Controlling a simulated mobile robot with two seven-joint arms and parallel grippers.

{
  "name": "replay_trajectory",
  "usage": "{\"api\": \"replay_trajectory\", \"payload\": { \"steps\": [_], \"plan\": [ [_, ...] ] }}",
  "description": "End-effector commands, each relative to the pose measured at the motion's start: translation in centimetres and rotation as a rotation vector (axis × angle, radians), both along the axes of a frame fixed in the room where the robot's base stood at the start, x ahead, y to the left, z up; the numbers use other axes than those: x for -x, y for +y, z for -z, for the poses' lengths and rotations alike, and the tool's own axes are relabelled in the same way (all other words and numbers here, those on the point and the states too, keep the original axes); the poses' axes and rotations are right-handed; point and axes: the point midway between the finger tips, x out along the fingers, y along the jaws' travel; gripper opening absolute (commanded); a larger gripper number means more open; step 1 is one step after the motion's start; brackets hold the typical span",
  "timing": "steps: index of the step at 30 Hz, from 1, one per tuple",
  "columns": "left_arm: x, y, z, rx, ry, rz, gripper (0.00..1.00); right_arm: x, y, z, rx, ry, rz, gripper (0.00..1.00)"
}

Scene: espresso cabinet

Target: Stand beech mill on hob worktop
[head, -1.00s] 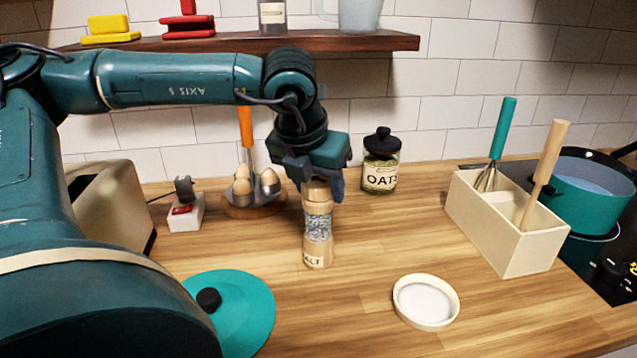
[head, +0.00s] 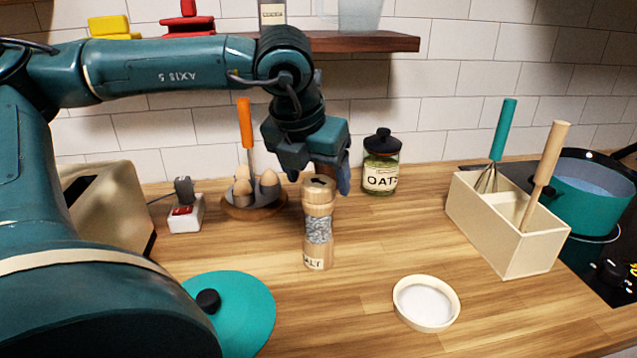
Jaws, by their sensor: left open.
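The beech mill (head: 318,204), a pale wooden cylinder with a clear grey-filled middle and a label reading SALT, stands upright on the wooden worktop (head: 370,260). My left gripper (head: 320,182) is open just above and behind the mill's top, with its fingers apart and nothing between them. The mill stands free of the fingers as far as I can see. My right gripper is not in view.
A white round dish (head: 426,303) lies right of the mill, and a teal lid (head: 232,308) lies left. An egg holder (head: 254,200), oats jar (head: 381,165) and cream utensil box (head: 505,228) stand around. A teal pot (head: 588,205) is on the hob at right.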

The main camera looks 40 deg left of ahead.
Motion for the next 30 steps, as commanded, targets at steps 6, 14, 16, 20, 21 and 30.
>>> {"api": "replay_trajectory", "payload": {
  "steps": [6,14,16,20,21,30],
  "plan": [
    [1.8,-0.5,-4.7,-0.002,-0.006,0.000,0.72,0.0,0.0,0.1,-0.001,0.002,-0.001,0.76],
    [3.2,-0.9,-8.1,0.000,-0.001,0.000,0.72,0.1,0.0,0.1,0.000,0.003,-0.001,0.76],
    [3.4,-0.9,-8.5,0.000,0.000,0.001,0.72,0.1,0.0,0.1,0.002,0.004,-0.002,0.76],
    [3.5,-1.0,-8.7,-0.001,0.001,0.001,0.72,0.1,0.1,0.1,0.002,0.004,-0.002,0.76],
    [3.5,-1.0,-8.7,-0.001,0.002,0.001,0.72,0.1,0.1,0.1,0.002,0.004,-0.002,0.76],
    [3.5,-1.0,-8.7,0.000,0.001,0.001,0.72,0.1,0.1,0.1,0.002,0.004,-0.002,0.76]
  ]
}}
